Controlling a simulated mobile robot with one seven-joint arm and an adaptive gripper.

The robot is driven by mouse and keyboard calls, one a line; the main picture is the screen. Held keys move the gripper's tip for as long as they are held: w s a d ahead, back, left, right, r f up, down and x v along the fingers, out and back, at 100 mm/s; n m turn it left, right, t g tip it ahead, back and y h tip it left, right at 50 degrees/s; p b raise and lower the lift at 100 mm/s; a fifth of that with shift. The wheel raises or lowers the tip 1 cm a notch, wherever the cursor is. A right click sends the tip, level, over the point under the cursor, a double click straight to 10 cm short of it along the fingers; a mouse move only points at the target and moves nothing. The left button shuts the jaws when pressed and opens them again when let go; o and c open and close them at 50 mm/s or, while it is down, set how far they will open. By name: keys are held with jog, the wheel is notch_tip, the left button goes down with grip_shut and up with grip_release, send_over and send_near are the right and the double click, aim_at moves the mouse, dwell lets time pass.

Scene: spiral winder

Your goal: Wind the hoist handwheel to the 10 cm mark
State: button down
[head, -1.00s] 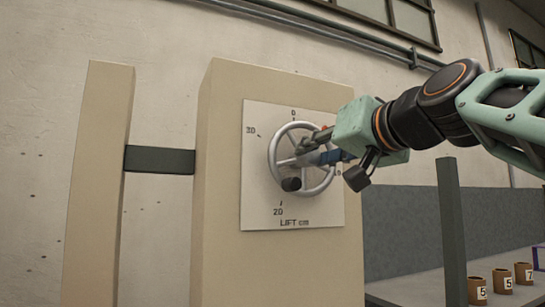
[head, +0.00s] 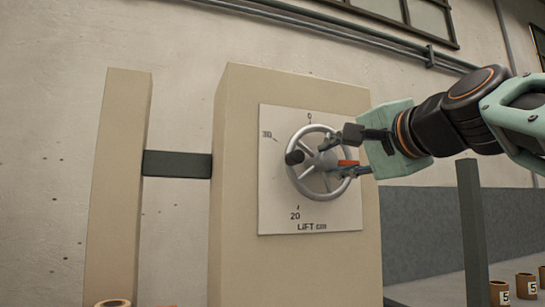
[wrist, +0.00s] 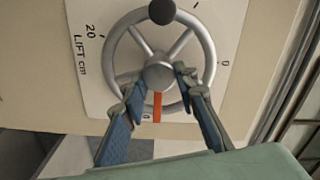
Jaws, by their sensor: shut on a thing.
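The grey spoked handwheel (head: 318,161) is on a white dial plate (head: 275,215) marked LIFT cm. Labels 0, 20 and 30 show in the head view; the label on the right is hidden behind my gripper (head: 340,157). The black knob (head: 294,157) is at the wheel's left. In the wrist view, my gripper's fingers (wrist: 160,86) are shut on the handwheel (wrist: 160,73) near its hub, one each side of a red pointer (wrist: 157,107). The pointer lies over the lower rim beside a partly hidden label with a 0 showing.
The plate is on a beige box (head: 240,180), joined by a dark bar (head: 177,164) to a beige post (head: 118,190). A dark post (head: 474,230) and several numbered brown cups (head: 526,286) stand at the right.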

jog(key=shift+m, duration=0.8)
jog(key=c, duration=1.5)
grip_release()
jog(key=v, duration=1.2)
